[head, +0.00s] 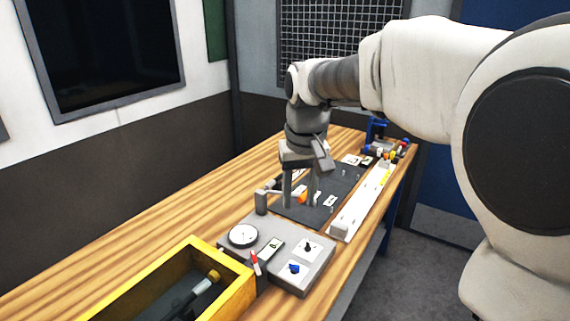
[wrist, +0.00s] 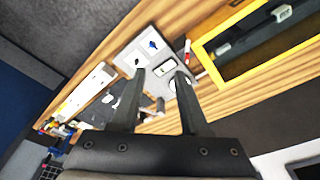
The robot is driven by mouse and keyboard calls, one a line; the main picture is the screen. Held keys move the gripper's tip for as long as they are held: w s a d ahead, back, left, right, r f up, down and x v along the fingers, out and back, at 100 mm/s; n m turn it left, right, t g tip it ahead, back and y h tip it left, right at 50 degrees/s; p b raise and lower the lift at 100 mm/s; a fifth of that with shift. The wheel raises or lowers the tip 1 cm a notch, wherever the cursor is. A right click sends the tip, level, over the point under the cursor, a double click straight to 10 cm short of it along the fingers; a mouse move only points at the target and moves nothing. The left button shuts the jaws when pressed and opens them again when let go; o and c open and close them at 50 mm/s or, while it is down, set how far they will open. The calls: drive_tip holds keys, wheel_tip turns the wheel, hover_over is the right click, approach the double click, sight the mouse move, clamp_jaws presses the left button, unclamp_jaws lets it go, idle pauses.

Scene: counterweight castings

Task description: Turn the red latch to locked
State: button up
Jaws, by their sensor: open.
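The red latch (head: 255,261) is a small red lever with a white part, at the front left edge of a grey panel (head: 281,228). Its red part also shows in the wrist view (wrist: 187,45), near the panel's edge beside the yellow crate. A label plate (head: 271,249) lies beside it; its marking is too small to read. My gripper (head: 300,204) points down with its fingers apart and nothing between them. It is beyond the latch, around the panel's far side, apart from the latch. The two fingers also show in the wrist view (wrist: 161,73).
The panel also carries a round white dial (head: 243,236), a black knob (head: 310,245) and a blue knob (head: 294,268). A yellow crate (head: 240,291) stands close to the latch. A dark mat (head: 345,186) and a long white rail (head: 350,218) lie farther back. Bare wood is at left.

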drive_tip(key=n+g+p, duration=0.1)
drive_tip(key=g+p, duration=0.1)
drive_tip(key=p, duration=0.1)
hover_over(254, 255)
wheel_tip(254, 255, down, 5)
drive_tip(key=f, duration=0.1)
drive_tip(key=shift+h, duration=0.3)
wheel_tip(254, 255, down, 18)
drive_tip(key=shift+r+p, duration=0.25)
drive_tip(key=shift+p, duration=0.65)
clamp_jaws()
